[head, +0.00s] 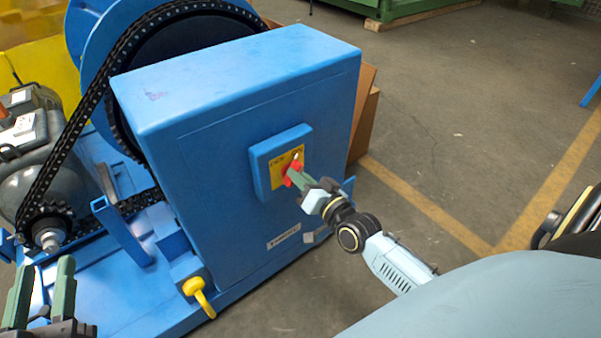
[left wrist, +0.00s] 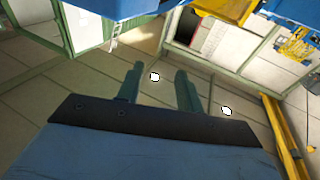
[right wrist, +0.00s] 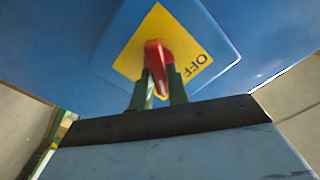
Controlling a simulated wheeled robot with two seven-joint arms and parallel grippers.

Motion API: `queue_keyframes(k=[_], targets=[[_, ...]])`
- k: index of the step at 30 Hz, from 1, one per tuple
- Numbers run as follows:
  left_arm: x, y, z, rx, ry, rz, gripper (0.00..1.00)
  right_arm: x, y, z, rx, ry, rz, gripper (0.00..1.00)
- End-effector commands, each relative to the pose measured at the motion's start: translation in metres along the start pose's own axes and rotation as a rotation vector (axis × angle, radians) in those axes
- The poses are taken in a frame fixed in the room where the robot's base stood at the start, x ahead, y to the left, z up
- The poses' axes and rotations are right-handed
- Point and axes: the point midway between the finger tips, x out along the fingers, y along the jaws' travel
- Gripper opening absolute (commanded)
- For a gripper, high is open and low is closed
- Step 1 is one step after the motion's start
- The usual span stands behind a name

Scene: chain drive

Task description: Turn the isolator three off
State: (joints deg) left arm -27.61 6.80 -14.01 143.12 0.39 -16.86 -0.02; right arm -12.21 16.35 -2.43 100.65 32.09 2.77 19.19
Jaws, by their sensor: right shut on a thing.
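The isolator is a blue box with a yellow plate (head: 281,173) and a red handle (head: 290,174) on the front of a large blue cabinet (head: 230,150). My right gripper (head: 301,181) is at the handle. In the right wrist view the red handle (right wrist: 157,62) sits between the fingers of my right gripper (right wrist: 158,85), which is shut on it. The word OFF shows on the yellow plate (right wrist: 140,45), to the right of the handle. My left gripper (head: 40,290) is open and empty at the lower left; it also shows in the left wrist view (left wrist: 160,85).
A chain (head: 75,120) runs over sprockets beside a motor (head: 40,150) at the left. A yellow padlock-like piece (head: 197,292) hangs at the base. A small label (head: 284,236) is on the cabinet.

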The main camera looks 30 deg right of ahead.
Motion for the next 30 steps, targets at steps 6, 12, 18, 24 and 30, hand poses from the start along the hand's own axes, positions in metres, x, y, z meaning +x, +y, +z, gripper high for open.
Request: queue_keyframes(k=[6,12,18,24,30], targets=[[-0.017,-0.013,0.056,0.01,-0.38,-0.032,0.36,0.0,-0.002,-0.002,-0.133,-0.004,0.002,0.0],[-0.054,-0.024,0.101,0.011,-0.719,-0.063,0.36,0.0,-0.003,-0.001,-0.257,-0.003,0.001,0.0],[-0.105,-0.032,0.13,0.003,-1.043,-0.094,0.36,0.0,-0.004,-0.001,-0.383,-0.004,0.001,0.0],[-0.158,-0.038,0.142,-0.011,-1.324,-0.122,0.36,0.0,-0.004,0.0,-0.501,-0.003,0.001,0.0],[-0.172,-0.044,0.164,-0.006,-1.42,-0.133,0.36,0.0,-0.005,0.001,-0.623,-0.004,0.001,0.0]])
